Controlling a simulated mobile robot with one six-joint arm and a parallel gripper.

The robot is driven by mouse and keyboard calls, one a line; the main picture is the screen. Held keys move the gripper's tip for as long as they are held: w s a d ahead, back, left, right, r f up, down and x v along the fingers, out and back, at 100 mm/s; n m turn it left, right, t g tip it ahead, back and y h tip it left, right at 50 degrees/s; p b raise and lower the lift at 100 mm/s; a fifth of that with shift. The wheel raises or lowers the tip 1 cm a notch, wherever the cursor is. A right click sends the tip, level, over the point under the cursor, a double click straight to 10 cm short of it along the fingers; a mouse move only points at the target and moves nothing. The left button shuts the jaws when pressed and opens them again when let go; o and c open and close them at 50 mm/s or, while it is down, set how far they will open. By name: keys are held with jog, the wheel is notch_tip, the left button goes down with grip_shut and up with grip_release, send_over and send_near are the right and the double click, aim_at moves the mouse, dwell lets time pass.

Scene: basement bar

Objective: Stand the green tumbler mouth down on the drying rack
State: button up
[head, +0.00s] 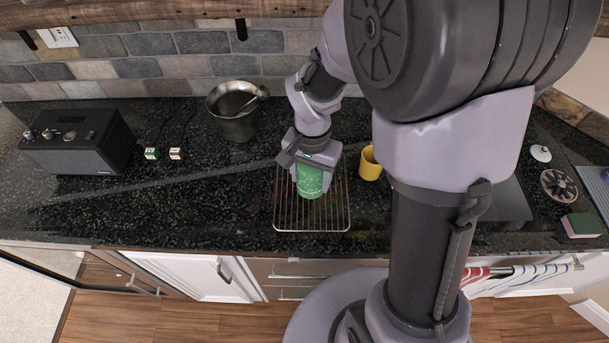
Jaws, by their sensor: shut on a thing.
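The green tumbler (310,183) is in the head view, over the drying rack. My gripper (308,166) is shut on it from above and hides its upper part. The tumbler looks roughly upright; I cannot tell which end is its mouth, or whether it touches the rack's bars. The drying rack (334,218) is a wire grid lying on the dark counter near its front edge. My gripper and forearm cover its back part.
A yellow mug (370,164) stands close to the rack's right side. A metal bucket (234,112) with a utensil stands behind to the left. A black radio (80,142) is at far left. A sponge (581,225) lies far right. The counter (215,200) left of the rack is clear.

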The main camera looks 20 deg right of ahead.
jog(key=f+b, duration=0.7)
jog(key=f, duration=0.2)
jog(key=shift+d, duration=0.2)
jog(key=shift+f+b, duration=0.35)
jog(key=shift+b, duration=0.2)
jog(key=o, duration=1.5)
jog(key=shift+c, duration=0.2)
notch_tip(320, 180, up, 18)
jog(key=p, duration=0.6)
jog(key=shift+f+p, duration=0.15)
jog(key=shift+p, duration=0.15)
notch_tip(320, 180, up, 7)
jog(key=p, duration=0.6)
jog(key=shift+s, duration=0.1)
jog(key=shift+f, duration=0.15)
